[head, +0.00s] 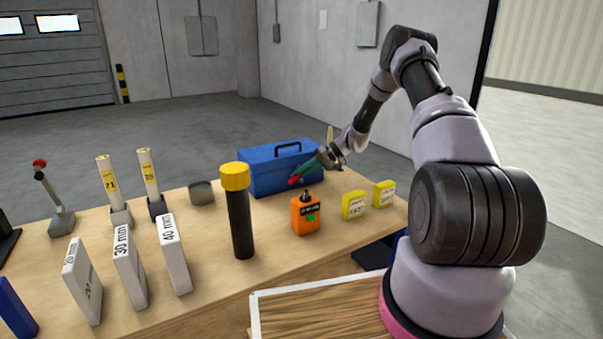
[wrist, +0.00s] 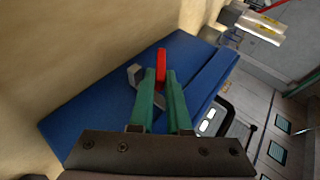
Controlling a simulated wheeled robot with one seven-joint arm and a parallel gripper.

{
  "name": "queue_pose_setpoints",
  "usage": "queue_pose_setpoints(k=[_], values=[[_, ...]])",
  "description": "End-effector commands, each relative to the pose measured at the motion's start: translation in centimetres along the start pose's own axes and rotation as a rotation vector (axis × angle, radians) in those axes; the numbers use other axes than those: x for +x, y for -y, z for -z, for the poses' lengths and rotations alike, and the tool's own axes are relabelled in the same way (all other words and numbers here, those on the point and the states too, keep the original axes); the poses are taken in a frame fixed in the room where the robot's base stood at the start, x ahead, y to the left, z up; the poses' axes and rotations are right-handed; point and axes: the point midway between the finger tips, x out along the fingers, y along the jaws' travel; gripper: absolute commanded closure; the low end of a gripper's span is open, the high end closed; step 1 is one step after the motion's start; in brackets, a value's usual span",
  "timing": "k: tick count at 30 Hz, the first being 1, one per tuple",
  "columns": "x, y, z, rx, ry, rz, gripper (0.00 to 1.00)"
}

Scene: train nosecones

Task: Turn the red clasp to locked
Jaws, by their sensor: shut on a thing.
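The red clasp (wrist: 161,62) is on the blue toolbox (wrist: 95,120), seen between my green fingertips in the wrist view. My gripper (wrist: 160,78) is shut on it; the fingers hide its lower part. A grey piece (wrist: 134,75) shows just left of the fingers. In the head view the blue toolbox (head: 262,178) stands at the back of the table with its lid down. My gripper (head: 299,176) reaches its front from the right, with a little of the red clasp (head: 292,181) showing at the tips.
An orange device (head: 305,215) and two yellow blocks (head: 354,206) stand in front of and right of the toolbox. A black cylinder with a yellow cap (head: 240,215) stands to the left. White size blocks (head: 128,265) and a red-knobbed lever (head: 55,200) are further left.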

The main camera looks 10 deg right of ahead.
Motion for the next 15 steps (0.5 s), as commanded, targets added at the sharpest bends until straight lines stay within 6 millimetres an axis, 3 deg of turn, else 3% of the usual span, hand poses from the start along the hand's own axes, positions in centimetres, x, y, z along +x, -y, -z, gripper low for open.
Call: queue_pose_setpoints(k=[13, 14, 15], values=[[0.00, -0.09, -0.04, 0.003, 0.000, 0.006, 1.00], [0.00, -0.09, -0.04, 0.003, 0.000, 0.006, 0.74], [0.00, -0.09, -0.04, 0.003, 0.001, 0.006, 0.58]])
